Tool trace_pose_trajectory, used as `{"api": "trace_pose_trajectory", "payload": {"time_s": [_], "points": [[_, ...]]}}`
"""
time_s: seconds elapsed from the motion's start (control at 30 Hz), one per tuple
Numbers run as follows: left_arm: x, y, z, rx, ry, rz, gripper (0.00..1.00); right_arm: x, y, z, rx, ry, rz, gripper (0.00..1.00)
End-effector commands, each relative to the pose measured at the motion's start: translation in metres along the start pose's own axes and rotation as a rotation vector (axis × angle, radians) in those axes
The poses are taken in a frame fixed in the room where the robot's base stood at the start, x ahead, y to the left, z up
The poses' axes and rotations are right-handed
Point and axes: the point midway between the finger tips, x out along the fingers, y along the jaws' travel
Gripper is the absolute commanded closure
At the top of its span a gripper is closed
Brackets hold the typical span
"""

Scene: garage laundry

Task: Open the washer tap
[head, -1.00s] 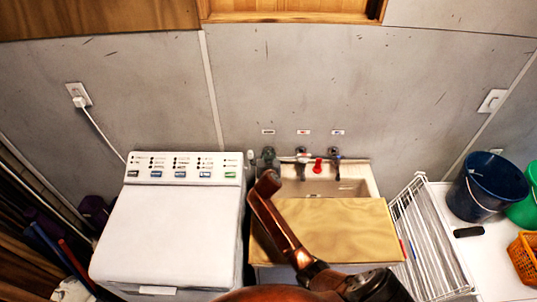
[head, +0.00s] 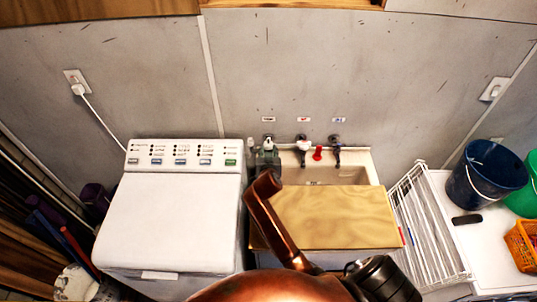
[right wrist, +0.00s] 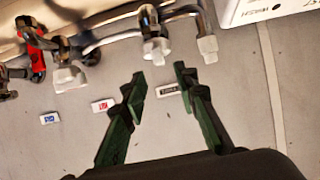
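The washer tap (right wrist: 152,38) is the wall tap under the grey label (right wrist: 170,91), nearest the washing machine (right wrist: 255,8). It has a dark body and a pale handle. In the head view this tap (head: 268,138) is the leftmost of three, partly hidden by my right gripper (head: 268,157). In the right wrist view my right gripper (right wrist: 158,84) is open and empty. Its dark green fingertips are apart, with the grey label between them and the tap a little beyond, not between the fingers. My left gripper is in neither view.
A middle tap (right wrist: 70,76) with a red label and a right tap (head: 336,146) with a blue label are close by. A sink (head: 358,172) with a wooden board (head: 335,215) lies below. A white rack (head: 425,230) and blue bucket (head: 485,175) stand at right.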

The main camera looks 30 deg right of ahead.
Motion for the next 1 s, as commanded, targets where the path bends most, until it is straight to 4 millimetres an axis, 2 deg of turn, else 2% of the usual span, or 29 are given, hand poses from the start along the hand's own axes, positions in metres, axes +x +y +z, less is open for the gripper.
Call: {"api": "trace_pose_trajectory", "payload": {"time_s": [0.1, 0.3, 0.87, 1.0], "points": [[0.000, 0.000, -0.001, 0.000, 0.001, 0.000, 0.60, -0.021, 0.001, 0.001, 0.002, -0.001, 0.000, 0.72], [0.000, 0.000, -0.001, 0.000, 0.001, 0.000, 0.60, -0.040, 0.000, 0.001, 0.000, -0.001, 0.001, 0.72], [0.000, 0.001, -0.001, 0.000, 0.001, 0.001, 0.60, -0.042, 0.000, 0.000, -0.001, 0.000, 0.001, 0.72], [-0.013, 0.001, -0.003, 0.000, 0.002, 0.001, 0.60, -0.048, 0.000, -0.013, -0.001, 0.002, 0.001, 0.72]]}}
